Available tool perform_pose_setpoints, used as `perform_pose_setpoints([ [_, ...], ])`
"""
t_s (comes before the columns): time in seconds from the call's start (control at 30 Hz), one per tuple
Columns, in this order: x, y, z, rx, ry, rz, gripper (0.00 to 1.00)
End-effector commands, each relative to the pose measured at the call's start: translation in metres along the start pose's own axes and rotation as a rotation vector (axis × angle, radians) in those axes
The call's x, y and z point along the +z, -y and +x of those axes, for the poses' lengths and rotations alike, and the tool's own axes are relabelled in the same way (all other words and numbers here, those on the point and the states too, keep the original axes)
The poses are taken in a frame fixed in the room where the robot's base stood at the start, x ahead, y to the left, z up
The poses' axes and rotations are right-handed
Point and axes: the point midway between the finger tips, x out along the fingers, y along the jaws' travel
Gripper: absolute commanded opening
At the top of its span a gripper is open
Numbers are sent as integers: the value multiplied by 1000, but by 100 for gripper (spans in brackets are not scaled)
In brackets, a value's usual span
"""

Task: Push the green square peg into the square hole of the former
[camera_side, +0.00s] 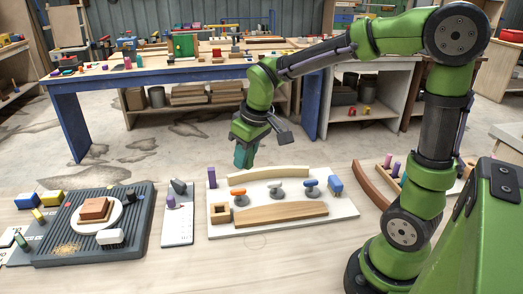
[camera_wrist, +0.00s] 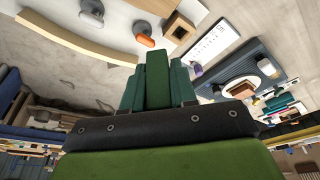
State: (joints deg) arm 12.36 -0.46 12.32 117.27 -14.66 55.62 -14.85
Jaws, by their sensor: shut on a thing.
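My gripper (camera_side: 244,156) hangs in the air above the back left of the white board in the side view. In the wrist view my gripper (camera_wrist: 158,88) is shut on the green square peg (camera_wrist: 158,72), a green block between its two teal fingers. In the side view the peg cannot be told apart from the fingers. The former, a small wooden block with a dark square hole (camera_side: 219,213), sits at the front left of the white board. It also shows in the wrist view (camera_wrist: 180,27), beyond the fingertips and a little right. The peg is clear of the former.
The white board (camera_side: 345,212) also holds a curved pale strip (camera_side: 268,173), a wooden curved piece (camera_side: 280,213), clamps with orange (camera_side: 238,191) and blue (camera_side: 311,182) tops, and a blue brush (camera_side: 335,184). A grey tray (camera_side: 135,243) and white card (camera_side: 178,228) lie left.

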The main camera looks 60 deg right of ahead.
Motion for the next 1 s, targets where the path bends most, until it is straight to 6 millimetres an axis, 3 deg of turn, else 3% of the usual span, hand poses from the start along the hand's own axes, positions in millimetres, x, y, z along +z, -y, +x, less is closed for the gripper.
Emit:
perform_pose_setpoints([
  [0.13, 1, 0, 5, -1, 3, -1, 0],
  [0.27, -2, 8, 29, -15, 8, -43, 0],
  [0.4, -18, 25, 62, -79, 6, -267, 0],
  [0.53, -30, 36, 80, -136, 2, -471, 0],
  [0.73, -44, 44, 86, -193, -3, -687, 0],
  [1.0, -45, 44, 85, -212, -2, -760, 0],
])
